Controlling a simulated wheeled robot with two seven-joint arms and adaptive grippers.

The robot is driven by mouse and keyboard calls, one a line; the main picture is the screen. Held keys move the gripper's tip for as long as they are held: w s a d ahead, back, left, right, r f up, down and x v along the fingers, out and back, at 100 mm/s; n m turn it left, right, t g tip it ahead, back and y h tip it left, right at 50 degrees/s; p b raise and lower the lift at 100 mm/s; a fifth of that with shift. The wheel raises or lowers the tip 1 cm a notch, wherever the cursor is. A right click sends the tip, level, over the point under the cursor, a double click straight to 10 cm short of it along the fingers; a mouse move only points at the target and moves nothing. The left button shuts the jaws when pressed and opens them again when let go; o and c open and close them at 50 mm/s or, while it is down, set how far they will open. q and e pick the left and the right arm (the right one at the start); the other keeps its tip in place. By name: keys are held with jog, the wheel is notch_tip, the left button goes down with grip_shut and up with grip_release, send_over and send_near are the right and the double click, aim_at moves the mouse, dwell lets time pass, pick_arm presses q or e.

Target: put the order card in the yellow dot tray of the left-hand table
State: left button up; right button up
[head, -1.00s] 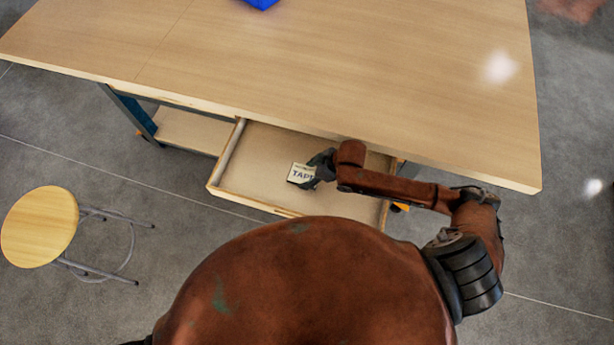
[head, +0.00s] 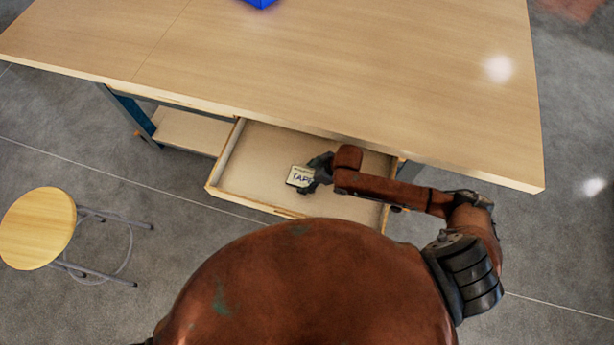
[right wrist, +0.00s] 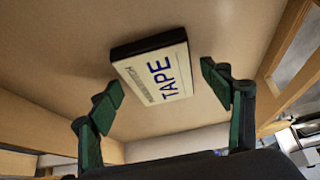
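My right gripper (head: 315,178) is inside the drawer, just right of the block. In the right wrist view its two green fingers (right wrist: 163,93) are spread apart, one on each side of the block's near end, with gaps showing. My left gripper is not in view. No yellow dot tray shows.
The open drawer (head: 255,165) sticks out under the wooden tabletop (head: 330,70). A blue object (head: 260,3) is at the tabletop's far edge. A round wooden stool (head: 38,228) stands on the floor at left. The tabletop is otherwise bare.

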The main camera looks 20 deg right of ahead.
jog(key=p+v, duration=0.2)
jog(key=v, duration=1)
jog(key=shift+r+p, duration=0.15)
jog(key=shift+p, duration=0.15)
